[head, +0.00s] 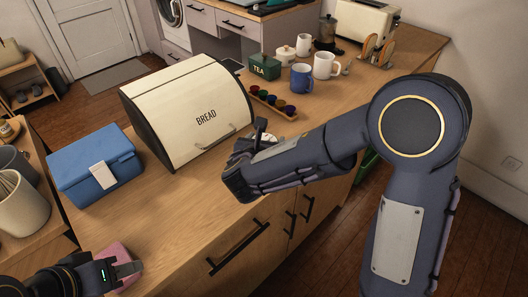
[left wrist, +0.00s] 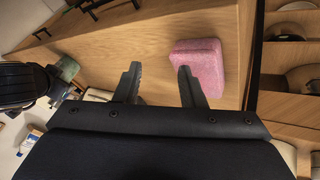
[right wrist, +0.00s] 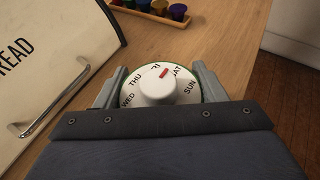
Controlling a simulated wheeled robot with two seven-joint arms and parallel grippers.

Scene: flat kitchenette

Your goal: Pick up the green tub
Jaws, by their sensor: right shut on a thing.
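The green tub (right wrist: 205,88) shows in the right wrist view as a thin green rim around a white lid dial with day names, a white knob and a red pointer. My right gripper (right wrist: 160,70) is shut on it, one finger on each side. Its body below the lid is hidden. In the head view my right gripper (head: 252,142) is over the counter in front of the bread bin, and the tub is mostly hidden there. My left gripper (left wrist: 160,70) is open and empty, near a pink block (left wrist: 197,62); the block also shows in the head view (head: 116,254).
A cream bread bin (head: 185,105) stands left of my right gripper. A blue box (head: 95,165) is further left. Behind are a spice rack (head: 262,108), a green tea tin (head: 264,68) and mugs (head: 301,77). The counter's front edge is close to my right arm.

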